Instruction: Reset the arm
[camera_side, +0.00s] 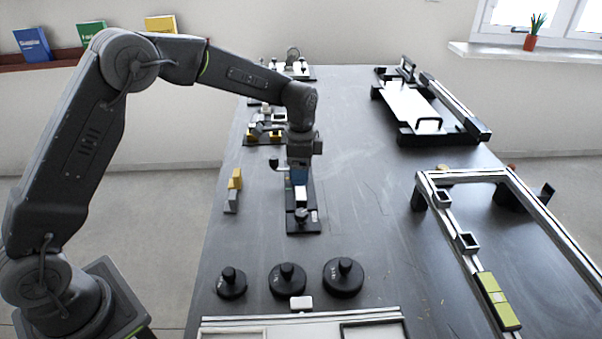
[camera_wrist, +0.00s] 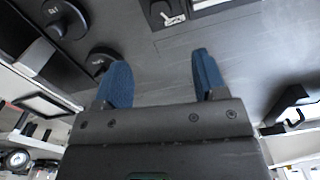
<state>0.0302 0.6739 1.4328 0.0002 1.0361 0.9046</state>
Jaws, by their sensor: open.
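My gripper (camera_side: 300,172) hangs pointing down from my arm over the middle left of the table in the side view. It is over or just behind a black-based fixture (camera_side: 303,222) with a silver block and a black knob, and partly hides it. I cannot tell from the side view whether they touch. In the wrist view my gripper (camera_wrist: 160,80) shows two blue fingers spread wide apart. Nothing is between them.
Black knobbed weights (camera_side: 287,280) stand in front on the dark table (camera_side: 370,220). A raised frame (camera_side: 455,222) with a yellow-green block (camera_side: 497,300) is at right. A white-topped fixture (camera_side: 410,105) stands at back right. Yellow and grey blocks (camera_side: 234,188) lie left. The table's middle right is clear.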

